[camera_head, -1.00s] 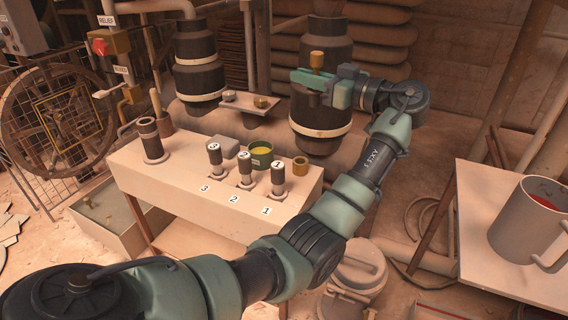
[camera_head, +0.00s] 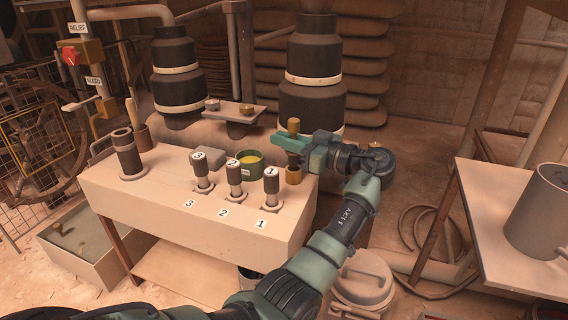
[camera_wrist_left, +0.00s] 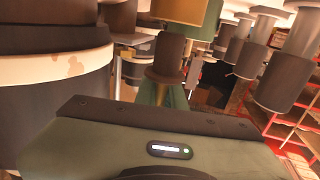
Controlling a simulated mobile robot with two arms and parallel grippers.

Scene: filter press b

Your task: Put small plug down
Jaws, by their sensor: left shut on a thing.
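The small plug (camera_head: 293,126) has a brass top and a dark lower body. My left gripper (camera_head: 288,142) is shut on it and holds it upright over the back right corner of the pale bench (camera_head: 150,190). Its lower end is right at a small brass ring-shaped holder (camera_head: 293,176); I cannot tell if it touches or has entered it. In the left wrist view, the plug's dark body (camera_wrist_left: 171,52) shows beyond the gripper housing. My right gripper is not in view.
Numbered dark cylinders, including one marked 1 (camera_head: 271,186), stand left of the holder. A green pot (camera_head: 249,165) and a grey block (camera_head: 208,157) are behind them. A large black vessel (camera_head: 311,95) stands behind the gripper. A side table (camera_head: 490,230) is at right.

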